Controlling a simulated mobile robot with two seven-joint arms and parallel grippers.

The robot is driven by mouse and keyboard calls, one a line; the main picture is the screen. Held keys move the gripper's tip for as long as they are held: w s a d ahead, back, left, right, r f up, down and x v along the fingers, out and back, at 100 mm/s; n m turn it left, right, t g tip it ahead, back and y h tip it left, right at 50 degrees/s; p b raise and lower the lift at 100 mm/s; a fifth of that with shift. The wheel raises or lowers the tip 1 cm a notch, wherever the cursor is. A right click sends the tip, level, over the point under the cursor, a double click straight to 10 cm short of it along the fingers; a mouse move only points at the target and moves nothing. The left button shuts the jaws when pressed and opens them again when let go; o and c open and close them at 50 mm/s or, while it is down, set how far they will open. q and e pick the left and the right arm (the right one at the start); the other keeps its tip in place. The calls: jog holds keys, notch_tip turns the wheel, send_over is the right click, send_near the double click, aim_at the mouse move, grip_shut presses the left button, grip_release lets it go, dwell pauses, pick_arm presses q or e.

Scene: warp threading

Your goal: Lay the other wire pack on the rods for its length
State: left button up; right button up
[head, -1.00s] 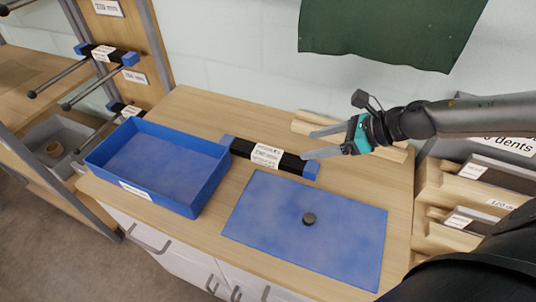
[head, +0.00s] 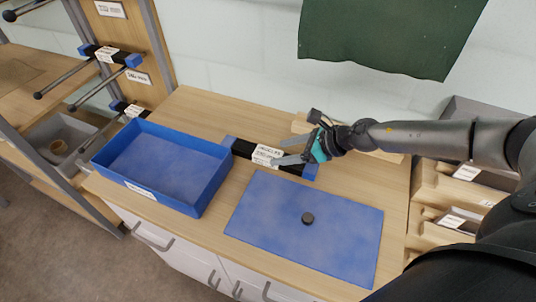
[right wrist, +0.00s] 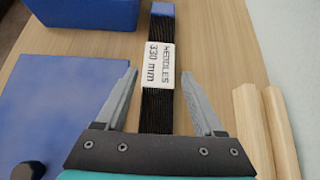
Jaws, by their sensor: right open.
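The loose wire pack (head: 243,148) is a black bundle with blue ends, lying on the table behind the blue lid. In the right wrist view its white label (right wrist: 158,62) reads "HEDDLES 330 mm". My right gripper (head: 278,153) is open over the pack. In the right wrist view its fingers (right wrist: 159,72) stand on either side of the black strands, with nothing gripped. Another pack (head: 108,55) hangs on the upper dark rods (head: 97,90) of the rack at left. A further pack (head: 127,108) sits lower, partly hidden by the box. My left gripper is out of view.
An open blue box (head: 160,170) stands left of the loose pack. A flat blue lid (head: 300,230) with a dark knob lies in front. Wooden bars (right wrist: 262,130) lie beside the pack near the wall. Wooden holders (head: 440,185) stand at right.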

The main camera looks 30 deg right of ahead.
aim_at(268, 153)
jog(key=shift+x, duration=2.6)
jog(key=shift+a+r, duration=0.15)
jog(key=shift+r, duration=0.05)
grip_shut()
jog(key=shift+w+r, duration=0.1)
